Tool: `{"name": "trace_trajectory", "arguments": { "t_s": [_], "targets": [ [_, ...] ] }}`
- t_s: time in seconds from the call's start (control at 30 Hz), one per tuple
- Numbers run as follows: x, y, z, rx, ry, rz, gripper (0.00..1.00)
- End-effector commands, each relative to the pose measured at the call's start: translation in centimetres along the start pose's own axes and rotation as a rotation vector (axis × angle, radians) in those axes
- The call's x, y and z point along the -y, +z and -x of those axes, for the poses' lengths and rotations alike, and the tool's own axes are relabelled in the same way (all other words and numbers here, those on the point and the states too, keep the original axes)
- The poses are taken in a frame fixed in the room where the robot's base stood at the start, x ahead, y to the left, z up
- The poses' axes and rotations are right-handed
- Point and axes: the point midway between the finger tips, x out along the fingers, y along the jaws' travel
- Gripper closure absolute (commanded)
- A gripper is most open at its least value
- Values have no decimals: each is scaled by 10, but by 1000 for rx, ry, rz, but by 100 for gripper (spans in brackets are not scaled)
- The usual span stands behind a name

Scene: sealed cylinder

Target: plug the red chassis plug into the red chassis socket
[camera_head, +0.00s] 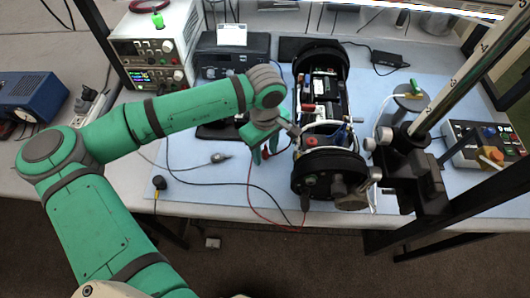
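My green arm reaches across the bench from the left, and my gripper (264,151) hangs just left of the black cylinder assembly (322,164). Small red parts show at the gripper's fingers; whether one is the red chassis plug, and whether it is held, is too small to tell. A thin red lead (249,188) runs from near the gripper down to the bench edge and right toward the cylinder's near end. Small red spots show on the cylinder's near end, but I cannot tell which is the red chassis socket. The gripper appears apart from the near end cap.
A power supply (150,48) and a dark instrument (231,55) stand at the back. A black stand with a metal post (420,165) is close right of the cylinder. Black cables cross the blue mat (190,185). A blue box (30,97) sits far left.

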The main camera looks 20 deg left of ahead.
Motion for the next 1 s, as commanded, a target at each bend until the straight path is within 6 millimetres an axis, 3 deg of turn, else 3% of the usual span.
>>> {"name": "trace_trajectory", "arguments": {
  "t_s": [0.13,0.3,0.77,1.0],
  "targets": [
    [0,0,0,0,0,0,61],
    [0,0,0,0,0,0,100],
    [0,0,6,0,1,0,100],
    [5,3,39,-1,2,-3,100]
  ]
}}
